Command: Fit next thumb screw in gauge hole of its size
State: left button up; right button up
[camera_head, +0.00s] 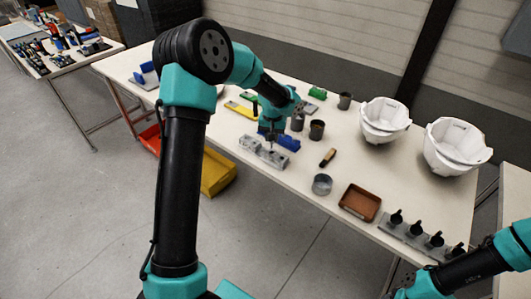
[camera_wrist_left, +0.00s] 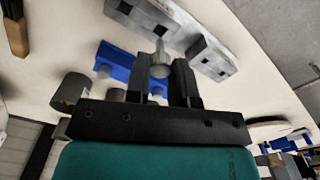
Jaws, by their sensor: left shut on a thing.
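My left gripper (camera_head: 271,142) points down over the grey metal gauge (camera_head: 249,145) on the table. In the left wrist view, the gripper (camera_wrist_left: 163,77) is shut on a silver thumb screw (camera_wrist_left: 160,66), its shank pointing away from the fingers. The gauge (camera_wrist_left: 152,14) shows dark square openings there, and its middle is partly hidden behind the screw. I cannot tell whether the screw tip touches it. A blue block (camera_wrist_left: 121,62) with grey round pieces on it lies beside the gauge; it also shows in the head view (camera_head: 288,142).
Dark cups (camera_head: 317,129), a clear round jar (camera_head: 322,184), a brown-handled tool (camera_head: 328,157) and a brown tray (camera_head: 360,202) stand to the right. White helmet shells (camera_head: 457,146) are farther right. A grey rack (camera_head: 408,240) holds several black pieces near the front edge.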

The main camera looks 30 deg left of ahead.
aim_at(272, 146)
pick_arm(q)
jog(key=shift+f, duration=2.7)
dwell(2.8)
jog(key=o, duration=0.9)
jog(key=shift+o, duration=0.2)
jog(key=shift+r, duration=0.15)
notch_tip(272, 146, up, 17)
dwell(0.5)
